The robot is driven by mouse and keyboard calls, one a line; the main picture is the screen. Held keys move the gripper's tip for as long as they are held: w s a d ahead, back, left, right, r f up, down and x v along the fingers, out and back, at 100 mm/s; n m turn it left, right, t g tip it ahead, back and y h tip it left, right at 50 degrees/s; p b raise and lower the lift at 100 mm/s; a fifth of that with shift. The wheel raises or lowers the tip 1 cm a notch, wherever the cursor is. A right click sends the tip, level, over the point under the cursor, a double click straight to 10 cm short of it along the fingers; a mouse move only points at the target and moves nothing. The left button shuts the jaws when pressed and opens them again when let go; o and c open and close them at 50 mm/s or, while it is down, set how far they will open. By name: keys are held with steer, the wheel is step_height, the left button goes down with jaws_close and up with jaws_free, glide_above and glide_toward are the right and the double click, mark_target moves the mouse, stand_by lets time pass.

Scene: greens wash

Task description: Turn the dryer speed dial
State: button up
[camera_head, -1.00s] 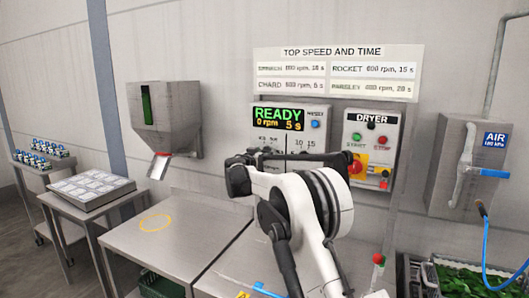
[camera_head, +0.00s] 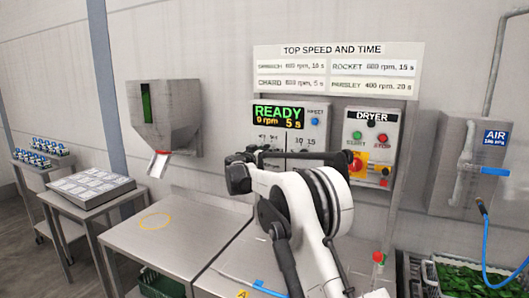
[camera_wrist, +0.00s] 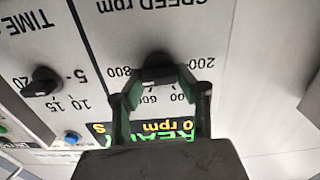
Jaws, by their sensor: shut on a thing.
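In the wrist view, which is upside down, the dark round speed dial (camera_wrist: 157,61) sits on the pale panel under "SPEED rpm". Marks 200, 600 and 800 show around it; the rest of the scale is partly covered. My gripper (camera_wrist: 160,78) is shut on the dial, one finger on each side. The dial's pointer is hidden between the fingers. In the head view my arm covers the dial. The display (camera_head: 278,116) reads READY, 0 rpm, 5 s.
The time dial (camera_wrist: 42,82) is beside the speed dial. A blue button (camera_head: 315,121) is on the same panel. The dryer box (camera_head: 371,148) with its red-and-yellow switch (camera_head: 357,165) is close to the right. A steel table (camera_head: 190,236) lies below, mostly clear.

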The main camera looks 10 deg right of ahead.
steer(key=n+b, duration=0.3)
steer(key=n, duration=0.2)
steer(key=shift+a+f+n, duration=0.1)
steer(key=shift+f+n, duration=0.05)
steer(key=shift+n, duration=0.15)
steer(key=n+b, duration=0.1)
steer(key=n, duration=0.4)
steer(key=shift+w+b, duration=0.1)
steer(key=shift+b, duration=0.2)
steer(key=shift+n, duration=0.4)
steer(key=o, duration=1.1)
steer(key=shift+a, duration=0.1)
steer(key=v, duration=1.2)
